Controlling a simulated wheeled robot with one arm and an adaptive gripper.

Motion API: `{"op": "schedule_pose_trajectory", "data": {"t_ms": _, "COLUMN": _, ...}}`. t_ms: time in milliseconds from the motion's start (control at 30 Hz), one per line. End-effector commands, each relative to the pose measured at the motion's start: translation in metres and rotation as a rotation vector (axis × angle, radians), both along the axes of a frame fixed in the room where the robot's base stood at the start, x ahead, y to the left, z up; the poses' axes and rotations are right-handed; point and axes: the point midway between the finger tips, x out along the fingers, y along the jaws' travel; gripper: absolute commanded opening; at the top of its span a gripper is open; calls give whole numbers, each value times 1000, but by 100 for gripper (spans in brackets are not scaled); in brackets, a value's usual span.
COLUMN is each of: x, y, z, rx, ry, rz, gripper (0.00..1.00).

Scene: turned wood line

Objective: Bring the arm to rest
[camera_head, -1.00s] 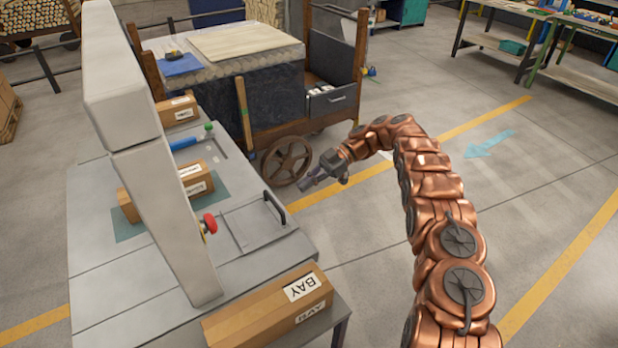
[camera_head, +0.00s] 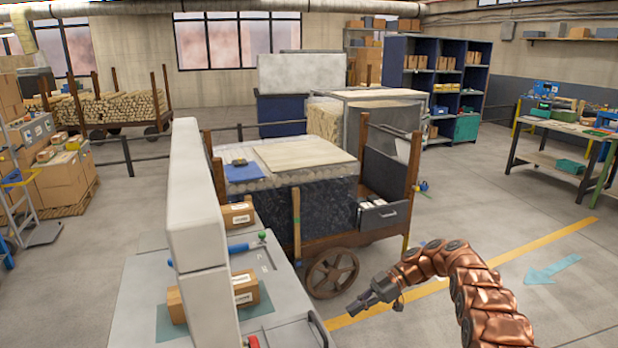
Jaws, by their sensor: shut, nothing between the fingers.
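My gripper (camera_head: 358,306) is at the end of my copper-coloured segmented arm (camera_head: 478,291), low at the right of the view. The arm arches up and over, and the gripper points left and slightly down. It is shut and empty. It hangs over the floor just right of the grey bench and in front of the wooden cart's wheel (camera_head: 331,273), apart from the bench as far as I can see.
The grey bench (camera_head: 140,290) bears a white post (camera_head: 197,215) and cardboard boxes (camera_head: 244,290). The wooden cart (camera_head: 383,239) stands behind it. A work table (camera_head: 545,160) is at the far right. The floor with the blue arrow (camera_head: 552,270) is clear.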

Motion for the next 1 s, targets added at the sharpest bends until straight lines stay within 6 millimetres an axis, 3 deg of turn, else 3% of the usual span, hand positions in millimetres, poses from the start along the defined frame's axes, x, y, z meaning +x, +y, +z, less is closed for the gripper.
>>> {"op": "schedule_pose_trajectory", "data": {"t_ms": 567, "x": -31, "y": -4, "z": 45, "rx": -410, "ry": 321, "rz": -229, "gripper": 0}}
{"op": "schedule_pose_trajectory", "data": {"t_ms": 1000, "x": -78, "y": -9, "z": 86, "rx": -671, "ry": 505, "rz": -446, "gripper": 0}}
